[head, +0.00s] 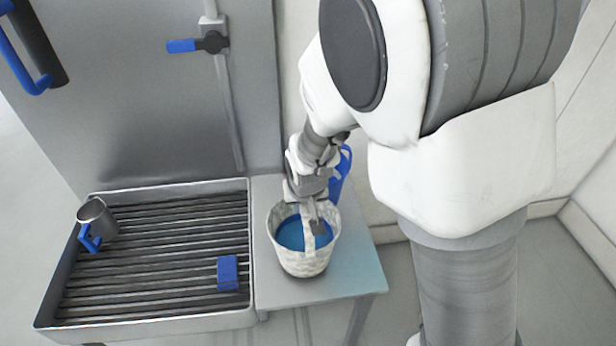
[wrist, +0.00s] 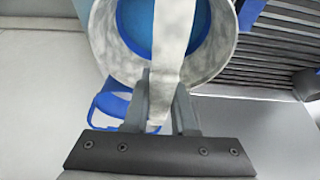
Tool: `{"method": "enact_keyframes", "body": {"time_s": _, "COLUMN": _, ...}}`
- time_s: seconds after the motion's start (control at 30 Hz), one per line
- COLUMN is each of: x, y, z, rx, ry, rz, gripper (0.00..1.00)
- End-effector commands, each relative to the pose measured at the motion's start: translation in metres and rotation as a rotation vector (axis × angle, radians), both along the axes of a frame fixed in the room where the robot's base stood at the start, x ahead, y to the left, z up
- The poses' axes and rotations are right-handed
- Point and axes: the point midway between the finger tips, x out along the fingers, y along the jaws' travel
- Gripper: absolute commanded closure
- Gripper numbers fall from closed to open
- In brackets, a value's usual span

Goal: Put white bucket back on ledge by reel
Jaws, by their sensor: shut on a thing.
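The white mottled bucket (head: 303,262) has blue inside and a broad white handle across its top. It is upright over the pale grey ledge (head: 352,272), right of the drain tray; I cannot tell whether its base touches. My gripper (head: 315,220) is above the bucket's mouth, shut on the handle. In the wrist view my gripper (wrist: 160,100) has the white handle strap between its fingers, with the bucket (wrist: 218,45) beyond. A blue thing (head: 341,175) stands behind my gripper, partly hidden; I cannot tell whether it is the reel.
The slatted metal tray (head: 247,215) adjoins the ledge on the left. It holds a metal jug (head: 97,214) with a blue handle and a blue block (head: 228,272). A grey door with a blue-handled valve (head: 197,45) stands behind. The ledge's right front part is bare.

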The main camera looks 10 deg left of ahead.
Motion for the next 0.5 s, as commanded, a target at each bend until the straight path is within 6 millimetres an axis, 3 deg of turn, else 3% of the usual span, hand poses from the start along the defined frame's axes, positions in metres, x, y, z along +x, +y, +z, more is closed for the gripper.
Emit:
{"method": "enact_keyframes", "body": {"time_s": 0.13, "x": 0.001, "y": 0.0, "z": -0.019, "rx": 0.001, "ry": -0.003, "rz": 0.0, "gripper": 1.0}}
{"method": "enact_keyframes", "body": {"time_s": 0.5, "x": 0.001, "y": 0.001, "z": -0.022, "rx": 0.002, "ry": -0.005, "rz": 0.0, "gripper": 1.0}}
